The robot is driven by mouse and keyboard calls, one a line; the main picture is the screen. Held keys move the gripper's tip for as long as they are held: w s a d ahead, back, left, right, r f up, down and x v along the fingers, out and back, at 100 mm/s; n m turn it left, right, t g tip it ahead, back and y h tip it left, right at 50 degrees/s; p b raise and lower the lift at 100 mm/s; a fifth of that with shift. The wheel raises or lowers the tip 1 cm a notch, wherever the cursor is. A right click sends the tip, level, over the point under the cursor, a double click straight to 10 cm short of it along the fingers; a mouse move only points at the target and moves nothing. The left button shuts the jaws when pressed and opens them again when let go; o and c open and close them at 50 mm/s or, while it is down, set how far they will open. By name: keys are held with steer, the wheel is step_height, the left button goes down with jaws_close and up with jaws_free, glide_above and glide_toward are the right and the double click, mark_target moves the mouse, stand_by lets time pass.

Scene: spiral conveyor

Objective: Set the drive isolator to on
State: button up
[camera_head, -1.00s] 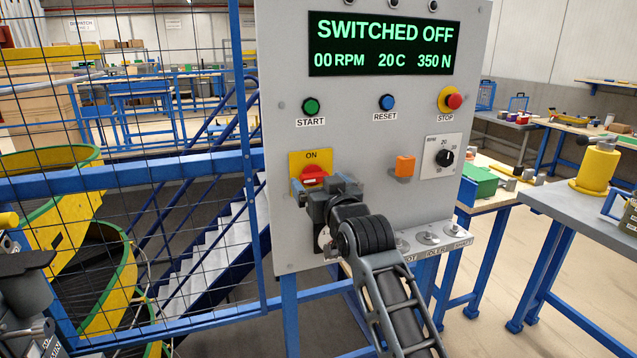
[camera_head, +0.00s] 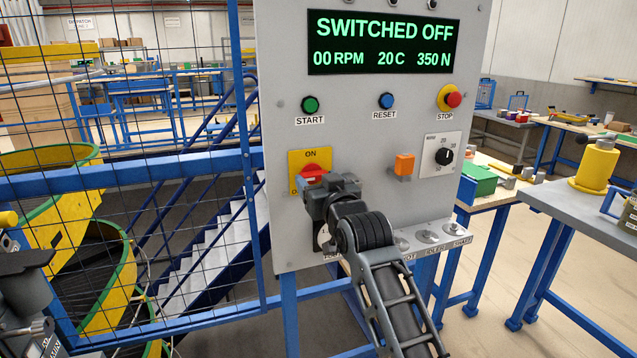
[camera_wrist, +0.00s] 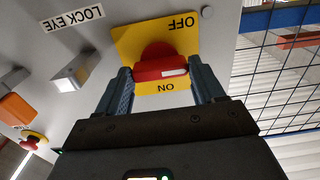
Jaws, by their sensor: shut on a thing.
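The drive isolator is a red rotary handle (camera_head: 313,171) on a yellow plate (camera_head: 296,157), low on the left of the grey panel. ON is printed at the plate's top, and part of the OFF label shows at its lower left. My gripper (camera_head: 320,188) is at the handle and hides its lower part. In the wrist view the picture is turned over; the red handle (camera_wrist: 160,70) lies crosswise between the two fingers of my gripper (camera_wrist: 160,77), which are shut on it. A white mark shows at its right end. The panel display (camera_head: 384,43) reads SWITCHED OFF.
START (camera_head: 310,105), RESET (camera_head: 386,101) and STOP (camera_head: 453,100) buttons sit above. An orange part (camera_head: 404,164) and a dial (camera_head: 443,156) are to the right. A ledge with small parts (camera_head: 428,237) juts out below. A mesh fence (camera_head: 130,180) stands at left.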

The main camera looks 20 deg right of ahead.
steer(key=m, duration=0.4)
steer(key=shift+m, duration=0.4)
steer(key=m, duration=0.4)
steer(key=shift+m, duration=0.3)
steer(key=m+p, duration=0.2)
steer(key=m, duration=0.3)
steer(key=shift+r, duration=0.1)
steer(key=shift+m+p, duration=0.5)
steer(key=shift+m, duration=1.2)
steer(key=o, duration=1)
steer(key=shift+o, duration=0.2)
